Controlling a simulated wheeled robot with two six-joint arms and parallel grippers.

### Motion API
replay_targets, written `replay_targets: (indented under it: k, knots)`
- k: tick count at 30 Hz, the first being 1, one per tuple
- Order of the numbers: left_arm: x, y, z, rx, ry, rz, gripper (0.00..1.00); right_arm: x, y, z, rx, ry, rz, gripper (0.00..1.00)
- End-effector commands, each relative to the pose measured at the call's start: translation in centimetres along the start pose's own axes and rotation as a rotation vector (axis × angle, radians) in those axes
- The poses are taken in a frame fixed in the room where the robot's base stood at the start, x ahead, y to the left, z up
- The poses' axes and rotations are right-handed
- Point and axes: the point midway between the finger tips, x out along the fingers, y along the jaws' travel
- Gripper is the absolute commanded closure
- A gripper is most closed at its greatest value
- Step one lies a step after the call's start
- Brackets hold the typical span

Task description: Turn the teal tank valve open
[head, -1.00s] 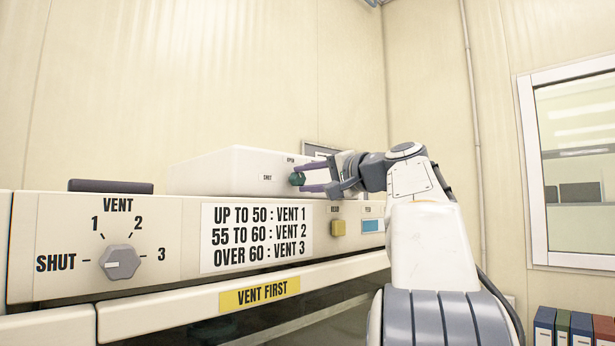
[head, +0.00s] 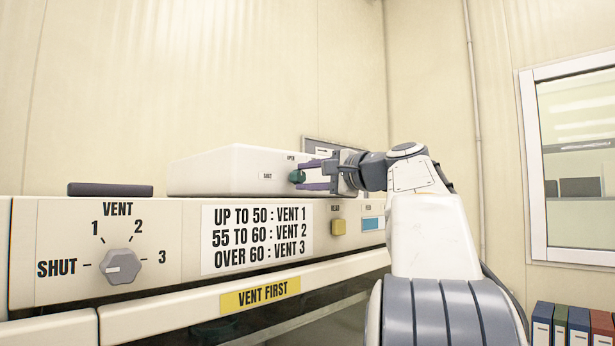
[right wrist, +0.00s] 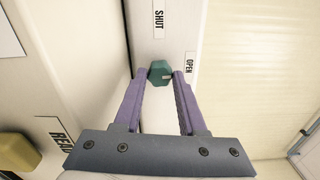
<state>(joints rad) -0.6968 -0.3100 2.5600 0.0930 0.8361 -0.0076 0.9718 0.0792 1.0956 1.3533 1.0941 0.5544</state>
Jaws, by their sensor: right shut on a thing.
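The teal tank valve (head: 297,176) is a small faceted knob on the end of the white box (head: 225,172), with SHUT and OPEN labels beside it. It also shows in the right wrist view (right wrist: 160,72); its pale mark points right, towards the side with the OPEN label (right wrist: 190,65) and away from the SHUT label (right wrist: 158,20). My right gripper (head: 303,180) is shut on the valve, one purple finger on each side. In the right wrist view the fingertips (right wrist: 161,74) are at its edges. My left gripper is not in view.
The box sits on a cream cabinet with a grey VENT knob (head: 121,266), its mark towards SHUT. A vent sign (head: 257,239), a yellow button (head: 339,227) and a blue display (head: 372,224) are on the front. Binders (head: 575,325) stand at the lower right.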

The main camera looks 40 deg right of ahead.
Motion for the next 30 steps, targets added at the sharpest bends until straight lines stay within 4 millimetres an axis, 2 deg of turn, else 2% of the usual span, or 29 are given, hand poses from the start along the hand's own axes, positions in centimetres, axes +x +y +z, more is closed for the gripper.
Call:
replay_targets:
  k: [7,8,9,10,22,26,30]
  knots:
    - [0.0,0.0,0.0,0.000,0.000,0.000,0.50,0.0,-0.1,-0.1,0.000,0.005,-0.003,1.00]
    - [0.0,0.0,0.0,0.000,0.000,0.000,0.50,0.0,-0.1,-0.1,0.000,0.005,-0.003,0.56]
    - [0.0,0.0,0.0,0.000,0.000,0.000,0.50,0.0,-0.1,-0.1,0.000,0.005,-0.003,0.41]
    - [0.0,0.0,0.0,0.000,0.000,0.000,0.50,0.0,-0.1,-0.1,0.000,0.005,-0.003,0.30]
    - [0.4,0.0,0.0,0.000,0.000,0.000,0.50,-0.6,0.1,-0.1,-0.001,0.003,-0.001,0.30]
    - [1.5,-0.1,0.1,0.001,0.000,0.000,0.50,-2.5,0.3,-0.2,-0.003,0.006,-0.003,0.30]
    - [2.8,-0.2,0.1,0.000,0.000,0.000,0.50,-5.4,0.4,-0.2,-0.004,0.009,-0.003,0.30]
